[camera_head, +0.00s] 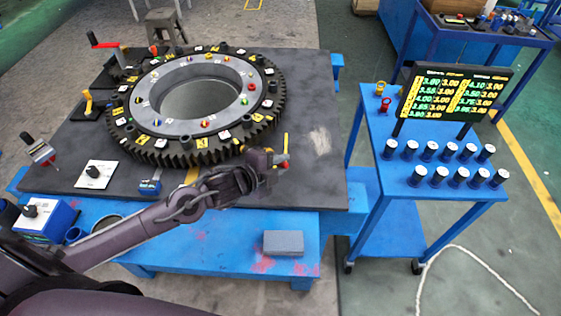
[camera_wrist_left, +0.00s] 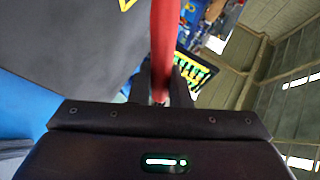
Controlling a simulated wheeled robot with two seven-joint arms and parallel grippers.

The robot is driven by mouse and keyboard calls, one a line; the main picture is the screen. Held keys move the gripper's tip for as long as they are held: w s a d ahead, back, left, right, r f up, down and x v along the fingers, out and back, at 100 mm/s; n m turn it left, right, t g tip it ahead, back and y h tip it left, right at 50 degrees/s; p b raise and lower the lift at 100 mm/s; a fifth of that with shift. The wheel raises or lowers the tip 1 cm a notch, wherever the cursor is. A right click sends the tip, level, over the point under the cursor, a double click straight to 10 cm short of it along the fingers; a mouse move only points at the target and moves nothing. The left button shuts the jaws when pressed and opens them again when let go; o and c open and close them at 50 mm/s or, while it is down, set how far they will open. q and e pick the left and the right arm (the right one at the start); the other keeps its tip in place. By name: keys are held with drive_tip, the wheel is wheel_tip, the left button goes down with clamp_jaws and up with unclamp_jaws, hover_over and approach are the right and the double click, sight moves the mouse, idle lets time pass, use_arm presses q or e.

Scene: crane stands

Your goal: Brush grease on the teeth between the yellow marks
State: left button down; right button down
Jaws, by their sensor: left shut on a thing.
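The large dark gear ring (camera_head: 148,150) lies on the dark table top, its teeth facing outward, with a grey inner ring. My left gripper (camera_head: 272,160) is near the second mark, just off the gear's near right edge. It is shut on a red-handled tool, whose red handle (camera_wrist_left: 163,45) stands between the fingers in the left wrist view. Its brush end cannot be made out. I cannot tell whether it touches the teeth. My right gripper is not in view.
The blue bench (camera_head: 200,236) carries a grey block (camera_head: 283,242). A blue trolley (camera_head: 440,190) with several cylinders and a number board (camera_head: 450,93) stands at right.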

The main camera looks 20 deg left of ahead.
use_arm(q)
drive_tip(key=shift+s+d+b, duration=0.15)
drive_tip(key=shift+s+d, duration=0.25)
drive_tip(key=shift+d, duration=0.5)
drive_tip(key=shift+s+d+b, duration=0.15)
drive_tip(key=shift+s+d, duration=0.25)
drive_tip(key=shift+d, duration=0.5)
drive_tip(key=shift+s+d+b, duration=0.15)
drive_tip(key=shift+s+d, duration=0.25)
drive_tip(key=shift+d, duration=0.5)
drive_tip(key=shift+s+d+b, duration=0.25)
drive_tip(key=shift+d, duration=0.35)
drive_tip(key=shift+s+d+b, duration=0.2)
drive_tip(key=shift+s+d, duration=0.05)
drive_tip(key=shift+d, duration=0.3)
drive_tip(key=shift+s+d, duration=0.1)
drive_tip(key=shift+d, duration=0.1)
drive_tip(key=shift+r, duration=0.1)
